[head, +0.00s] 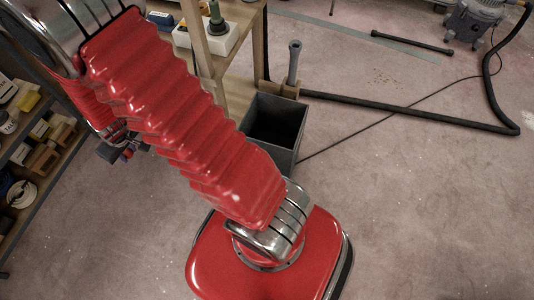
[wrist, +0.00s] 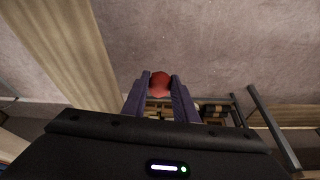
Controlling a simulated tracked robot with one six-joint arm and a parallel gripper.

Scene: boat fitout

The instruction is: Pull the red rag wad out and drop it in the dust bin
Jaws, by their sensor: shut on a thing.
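In the wrist view, the red rag wad (wrist: 160,82) sits between the tips of my gripper's two dark purple fingers (wrist: 159,84). My gripper is shut on it. The wad shows as a rounded red lump, and the fingers cover part of its sides. In the head view, my red arm hides most of the area around the gripper, and the wad is not clear there. The dust bin (head: 285,160) is a dark grey, square, open-topped box on the floor, right of my arm. Its inside is dark, and I cannot tell whether it holds anything.
A wooden bench (head: 236,92) stands just behind and left of the bin. A grey tube (head: 293,62) stands upright in a wooden holder beside the bin. A black hose (head: 400,108) runs across the floor. Shelves (head: 45,165) line the left. Floor at right is mostly clear.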

